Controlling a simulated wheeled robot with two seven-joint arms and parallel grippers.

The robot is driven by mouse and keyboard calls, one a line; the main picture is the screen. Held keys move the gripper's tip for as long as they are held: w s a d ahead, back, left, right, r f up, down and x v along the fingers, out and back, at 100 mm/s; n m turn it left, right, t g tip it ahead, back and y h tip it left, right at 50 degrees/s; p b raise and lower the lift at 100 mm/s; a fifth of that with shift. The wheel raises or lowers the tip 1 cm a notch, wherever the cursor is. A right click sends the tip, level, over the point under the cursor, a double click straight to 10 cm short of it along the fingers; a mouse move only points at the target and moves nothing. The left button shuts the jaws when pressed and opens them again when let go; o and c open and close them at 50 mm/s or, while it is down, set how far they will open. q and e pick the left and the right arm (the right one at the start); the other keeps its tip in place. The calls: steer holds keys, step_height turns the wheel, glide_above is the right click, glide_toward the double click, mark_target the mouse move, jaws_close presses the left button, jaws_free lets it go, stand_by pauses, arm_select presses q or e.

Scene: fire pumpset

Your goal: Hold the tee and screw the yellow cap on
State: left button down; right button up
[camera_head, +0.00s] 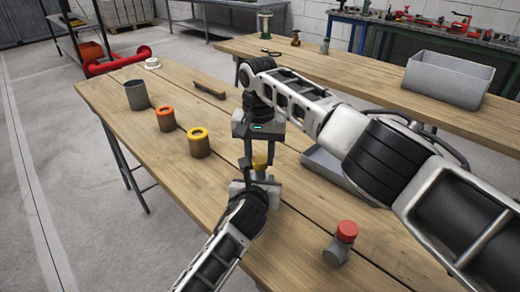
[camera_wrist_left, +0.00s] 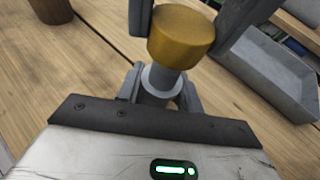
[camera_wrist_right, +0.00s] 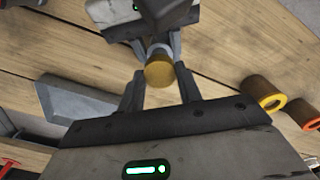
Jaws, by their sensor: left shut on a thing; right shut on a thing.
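The yellow cap (camera_head: 260,161) is in my right gripper (camera_head: 257,155), which reaches down from above and is shut on it. The grey tee (camera_wrist_left: 158,82) stands below the cap, between the fingers of my left gripper (camera_wrist_left: 160,90), shut around it. In the left wrist view the cap (camera_wrist_left: 181,36) sits over the tee's light collar, seeming slightly tilted. In the right wrist view the cap (camera_wrist_right: 160,73) lies between my right fingers, with the tee's collar beyond. I cannot tell whether any thread is engaged. My left gripper hides much of the tee's lower part.
On the table stand a yellow-ringed cylinder (camera_head: 199,143), an orange-ringed one (camera_head: 166,119), a grey cup (camera_head: 137,95), a white ring (camera_head: 152,63) and a brown bar (camera_head: 208,88). A red-capped grey fitting (camera_head: 340,245) is at front right. A grey tray (camera_head: 320,160) lies behind my right arm.

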stand_by(0.3)
steer(key=shift+f, duration=0.9)
steer(key=shift+f, duration=0.55)
steer(key=m, duration=0.4)
steer(key=shift+m, duration=0.4)
steer(key=m, duration=0.2)
steer(key=shift+m, duration=0.4)
steer(key=m, duration=0.5)
steer(key=shift+d+m, duration=0.1)
steer(key=shift+m, duration=0.3)
